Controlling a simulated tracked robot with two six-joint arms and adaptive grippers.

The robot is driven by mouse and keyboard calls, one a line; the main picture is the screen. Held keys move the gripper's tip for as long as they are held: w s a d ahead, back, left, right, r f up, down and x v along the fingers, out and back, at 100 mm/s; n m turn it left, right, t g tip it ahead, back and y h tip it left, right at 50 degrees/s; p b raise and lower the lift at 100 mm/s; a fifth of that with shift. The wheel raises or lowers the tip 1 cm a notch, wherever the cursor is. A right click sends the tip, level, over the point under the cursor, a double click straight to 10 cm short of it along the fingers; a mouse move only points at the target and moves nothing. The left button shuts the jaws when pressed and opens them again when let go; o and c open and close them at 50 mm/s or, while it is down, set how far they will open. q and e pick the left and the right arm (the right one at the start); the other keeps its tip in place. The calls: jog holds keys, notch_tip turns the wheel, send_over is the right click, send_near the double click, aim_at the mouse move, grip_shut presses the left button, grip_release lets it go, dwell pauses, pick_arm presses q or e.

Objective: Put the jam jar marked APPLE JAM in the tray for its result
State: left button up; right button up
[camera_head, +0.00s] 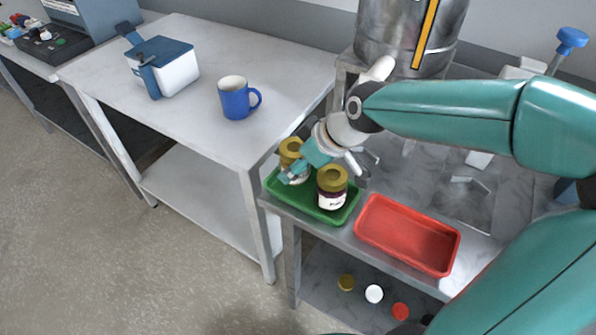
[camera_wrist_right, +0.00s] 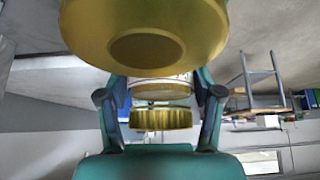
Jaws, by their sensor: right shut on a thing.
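Two jam jars with gold lids are at the green tray (camera_head: 304,204) in the head view. My right gripper (camera_head: 303,170) is shut on the rear left jar (camera_head: 291,148), with its fingers around the body. I cannot tell whether this jar rests on the tray floor. The front right jar (camera_head: 332,188) stands in the tray, with dark contents and a white label. The labels are too small or covered to read. The held jar's lid (camera_wrist_right: 160,118) shows between the fingers in the right wrist view; a large gold lid (camera_wrist_right: 145,40) is nearer the camera. My left gripper is not in view.
An empty red tray (camera_head: 376,232) lies right of the green one. A large metal pot (camera_head: 395,40) stands behind. A blue mug (camera_head: 237,100) and a blue-lidded white container (camera_head: 175,75) stand on the white table. Several loose lids (camera_head: 374,294) lie on the lower shelf.

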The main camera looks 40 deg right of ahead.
jog(key=shift+f, duration=1.4)
jog(key=shift+f+b, duration=0.2)
jog(key=shift+b, duration=0.15)
jog(key=o, duration=1.6)
jog(key=shift+r, duration=0.1)
jog(key=shift+s+d+r, duration=0.15)
jog(key=shift+r, duration=0.35)
jog(key=v, duration=1.1)
jog(key=shift+r, duration=0.1)
